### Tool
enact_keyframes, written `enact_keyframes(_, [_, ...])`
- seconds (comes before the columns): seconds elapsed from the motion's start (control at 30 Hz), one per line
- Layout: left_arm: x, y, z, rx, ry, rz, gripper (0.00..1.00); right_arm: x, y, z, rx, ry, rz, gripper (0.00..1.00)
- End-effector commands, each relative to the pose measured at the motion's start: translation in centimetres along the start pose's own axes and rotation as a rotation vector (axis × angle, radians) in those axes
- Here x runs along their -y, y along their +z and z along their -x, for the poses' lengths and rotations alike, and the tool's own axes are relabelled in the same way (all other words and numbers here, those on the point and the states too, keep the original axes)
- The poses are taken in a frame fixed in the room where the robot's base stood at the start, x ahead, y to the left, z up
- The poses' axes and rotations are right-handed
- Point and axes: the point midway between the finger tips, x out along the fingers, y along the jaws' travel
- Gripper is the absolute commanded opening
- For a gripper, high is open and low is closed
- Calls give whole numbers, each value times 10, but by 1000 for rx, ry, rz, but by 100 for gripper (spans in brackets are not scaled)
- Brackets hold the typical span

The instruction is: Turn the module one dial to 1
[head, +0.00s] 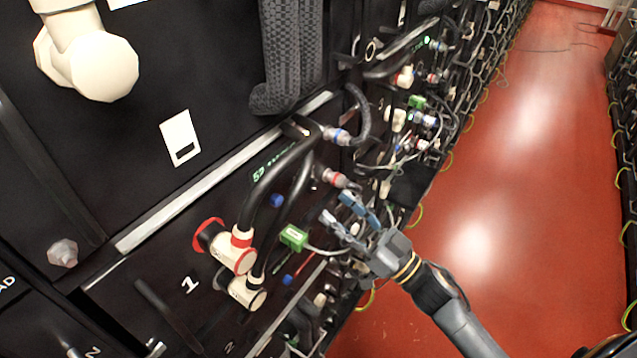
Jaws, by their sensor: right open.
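The module front marked with a white "1" (190,284) is at the lower left, on a dark tilted-looking rack face. No dial with readable positions can be made out; one may be too small or hidden behind the cables. A green connector (294,237) and a small blue part (277,201) sit on this front. My right gripper (342,212) is open, its blue-grey fingers pointing up and left towards the rack. It is right of the green connector, and nothing shows between its fingers. It hides part of the rack behind it. My left gripper is not in view.
Thick black cables with cream, red-ringed plugs (232,252) stick out left of my right gripper. A cream elbow-shaped part (88,60) juts out at the upper left. More cabled modules run along the rack.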

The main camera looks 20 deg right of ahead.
Motion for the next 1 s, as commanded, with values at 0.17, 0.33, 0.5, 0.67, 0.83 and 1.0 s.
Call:
enact_keyframes(0.17, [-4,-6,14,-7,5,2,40,0,-3,-36,-3,0,0,52])
enact_keyframes(0.33, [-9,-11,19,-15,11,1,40,0,-1,-54,-1,1,1,52])
enact_keyframes(0.5, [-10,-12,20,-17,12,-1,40,0,0,-61,0,2,-1,52])
enact_keyframes(0.67, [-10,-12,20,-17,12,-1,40,0,1,-61,1,2,-1,52])
enact_keyframes(0.83, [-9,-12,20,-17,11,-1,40,0,1,-60,1,2,0,32])
enact_keyframes(1.0, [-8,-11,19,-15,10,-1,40,0,1,-60,0,1,0,0])
